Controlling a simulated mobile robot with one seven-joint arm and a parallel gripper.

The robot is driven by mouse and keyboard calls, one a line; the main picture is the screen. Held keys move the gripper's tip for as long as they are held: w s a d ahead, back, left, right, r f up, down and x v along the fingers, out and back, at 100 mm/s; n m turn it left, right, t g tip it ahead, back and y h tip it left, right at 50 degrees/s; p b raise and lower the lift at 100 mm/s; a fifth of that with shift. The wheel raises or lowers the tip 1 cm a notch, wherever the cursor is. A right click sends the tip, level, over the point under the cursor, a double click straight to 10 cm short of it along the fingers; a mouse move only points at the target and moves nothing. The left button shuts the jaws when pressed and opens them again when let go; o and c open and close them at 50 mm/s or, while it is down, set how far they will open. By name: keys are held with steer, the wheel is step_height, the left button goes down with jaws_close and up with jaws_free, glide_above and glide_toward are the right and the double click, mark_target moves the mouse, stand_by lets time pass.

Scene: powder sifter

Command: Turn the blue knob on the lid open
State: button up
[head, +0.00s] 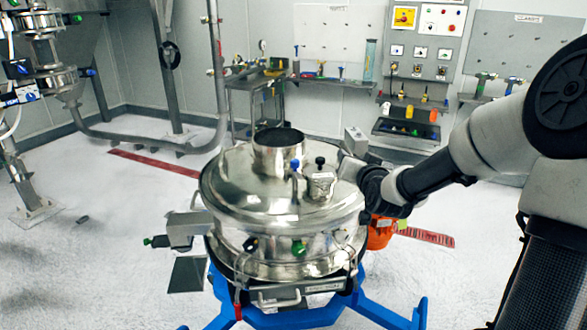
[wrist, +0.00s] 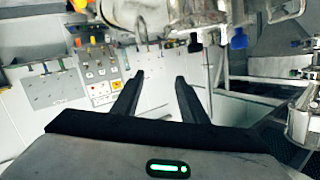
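The blue knob (head: 294,165) sits on a thin upright lever on the front of the round steel lid (head: 245,190). A black knob (head: 320,161) stands just right of it on a small cap. In the wrist view, which looks upside down, a blue knob (wrist: 238,39) hangs near the top, right of my fingers. My gripper (wrist: 160,77) is open, with nothing between its two dark fingers. In the head view my arm ends at the lid's right edge; its fingers cannot be made out there.
The sifter stands on a blue frame (head: 300,318). A wide open steel neck (head: 278,153) rises from the lid behind the blue knob. An orange bucket (head: 380,233) is beyond the right side. Pipework (head: 45,60) stands at far left. White floor around the sifter is mostly clear.

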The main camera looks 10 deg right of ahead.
steer(key=s+a+f+n+y+b, duration=0.1)
steer(key=s+a+f+n+y, duration=0.2)
steer(key=s+f+n+y, duration=0.15)
steer(key=n+y+b, duration=0.1)
steer(key=n+y, duration=0.3)
steer(key=n, duration=0.1)
glide_toward(298, 165)
steer(key=shift+m+t, duration=0.25)
steer(key=shift+t, duration=0.15)
steer(key=x, duration=1.1)
steer(key=shift+w+a+f, duration=0.1)
steer(key=shift+a+f, duration=0.1)
steer(key=shift+f, duration=0.05)
